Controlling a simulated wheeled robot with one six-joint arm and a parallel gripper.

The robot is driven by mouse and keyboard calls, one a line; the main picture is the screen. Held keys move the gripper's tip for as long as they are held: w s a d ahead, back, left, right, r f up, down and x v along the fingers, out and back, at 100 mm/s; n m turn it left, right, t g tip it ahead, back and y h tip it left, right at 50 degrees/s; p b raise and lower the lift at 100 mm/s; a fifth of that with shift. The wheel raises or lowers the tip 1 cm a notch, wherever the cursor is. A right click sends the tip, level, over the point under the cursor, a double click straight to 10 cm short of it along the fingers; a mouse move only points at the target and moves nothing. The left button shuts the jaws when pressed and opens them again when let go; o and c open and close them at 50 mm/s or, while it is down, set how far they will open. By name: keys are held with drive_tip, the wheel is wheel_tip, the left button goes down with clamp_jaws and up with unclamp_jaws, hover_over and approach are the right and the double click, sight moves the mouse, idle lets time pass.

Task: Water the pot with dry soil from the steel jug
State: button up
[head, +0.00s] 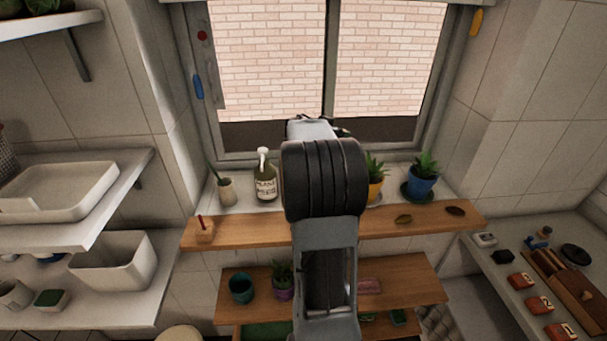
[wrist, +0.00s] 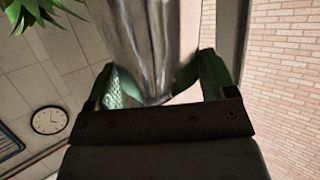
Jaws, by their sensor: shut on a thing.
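My gripper (wrist: 165,82) is shut on the steel jug (wrist: 150,40), whose shiny side fills the upper middle of the wrist view. In the head view my arm hides the jug and the fingers. On the window sill stand a yellow pot (head: 375,191) with a plant, partly behind my arm, and a blue pot (head: 421,189) with a plant. A small beige pot (head: 226,192) stands at the sill's left. A teal pot (head: 241,290) and a purple pot (head: 282,292) with a plant stand on the lower shelf. I cannot tell which soil is dry.
A pump bottle (head: 265,182) stands on the sill left of my arm. The wooden ledge (head: 255,231) in front holds a few small things. Green leaves (wrist: 38,12) hang at the wrist view's top left. A counter (head: 500,290) with orange blocks is at right.

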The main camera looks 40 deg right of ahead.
drive_tip(key=shift+w+r, duration=0.1)
drive_tip(key=shift+w, duration=0.2)
drive_tip(key=shift+s+a+b, duration=0.1)
drive_tip(key=shift+b, duration=0.35)
